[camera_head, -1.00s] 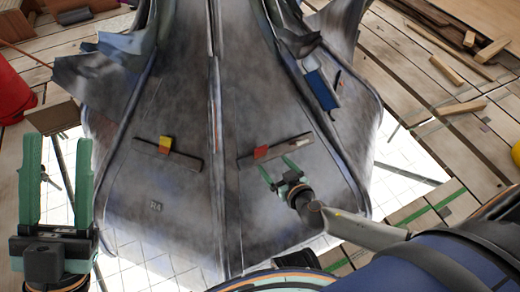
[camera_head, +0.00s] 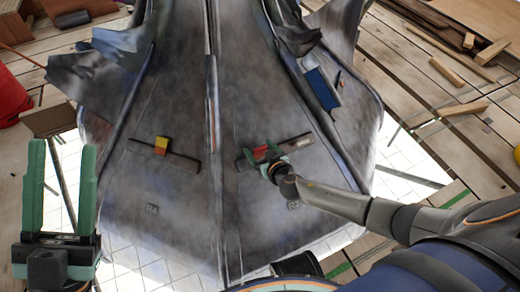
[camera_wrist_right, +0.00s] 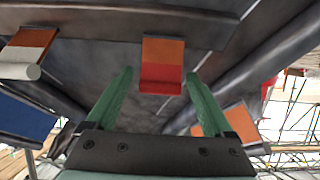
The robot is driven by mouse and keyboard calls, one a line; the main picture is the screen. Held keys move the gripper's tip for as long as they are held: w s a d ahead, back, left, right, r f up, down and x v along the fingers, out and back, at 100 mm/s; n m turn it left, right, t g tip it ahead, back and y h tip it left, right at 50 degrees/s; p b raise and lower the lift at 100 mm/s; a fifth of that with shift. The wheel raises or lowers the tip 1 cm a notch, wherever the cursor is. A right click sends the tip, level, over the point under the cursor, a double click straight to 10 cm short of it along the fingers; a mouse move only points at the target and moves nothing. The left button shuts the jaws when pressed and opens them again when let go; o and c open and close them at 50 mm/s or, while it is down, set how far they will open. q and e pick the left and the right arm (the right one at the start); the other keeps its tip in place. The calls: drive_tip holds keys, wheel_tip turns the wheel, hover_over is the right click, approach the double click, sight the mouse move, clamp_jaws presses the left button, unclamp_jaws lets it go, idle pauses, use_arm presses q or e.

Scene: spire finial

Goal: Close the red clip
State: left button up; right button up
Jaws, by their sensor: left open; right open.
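The red clip (camera_head: 260,153) sits on a dark bar on the right grey panel of the spire. In the right wrist view the red clip (camera_wrist_right: 162,78) shows an orange upper face and a bright red lower part. My right gripper (camera_head: 263,151) is open at the clip, partly covering it in the head view. In the right wrist view its green fingers stand on either side of the clip, with a gap to each side. I cannot tell how far the clip is open. My left gripper (camera_head: 62,148) is open and empty at the left, away from the spire.
A yellow and red clip (camera_head: 161,145) sits on another bar on the left panel. A blue piece (camera_head: 321,88) is higher on the right. The wrist view shows an orange and white piece (camera_wrist_right: 28,48) at left. Loose wood (camera_head: 463,108) lies on the planks at right.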

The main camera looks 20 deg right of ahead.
sight(254, 145)
drive_tip(key=c, duration=1.4)
drive_tip(key=shift+o, duration=0.2)
drive_tip(key=shift+r+p, duration=0.1)
drive_tip(key=shift+p, duration=0.25)
drive_tip(key=w+g+p, duration=0.1)
drive_tip(key=g+p, duration=0.1)
drive_tip(key=p, duration=0.2)
drive_tip(key=g+p, duration=0.1)
drive_tip(key=p, duration=0.4)
drive_tip(key=shift+w+r+g, duration=0.15)
drive_tip(key=shift+w+g, duration=0.25)
clamp_jaws()
drive_tip(key=shift+w+g+p, duration=0.2)
drive_tip(key=shift+g+p, duration=0.2)
drive_tip(key=shift+p, duration=0.1)
drive_tip(key=shift+w+f+g, duration=0.2)
drive_tip(key=shift+f+g, duration=0.1)
drive_tip(key=shift+g, duration=0.1)
use_arm(q)
wheel_tip(254, 145, up, 11)
drive_tip(key=a, duration=0.1)
drive_tip(key=shift+s+a+r+t, duration=0.15)
drive_tip(key=shift+s+a+t, duration=0.05)
drive_tip(key=shift+s+t, duration=0.1)
use_arm(e)
drive_tip(key=shift+w+f+g, duration=0.2)
drive_tip(key=shift+f+g, duration=0.05)
drive_tip(key=shift+g, duration=0.65)
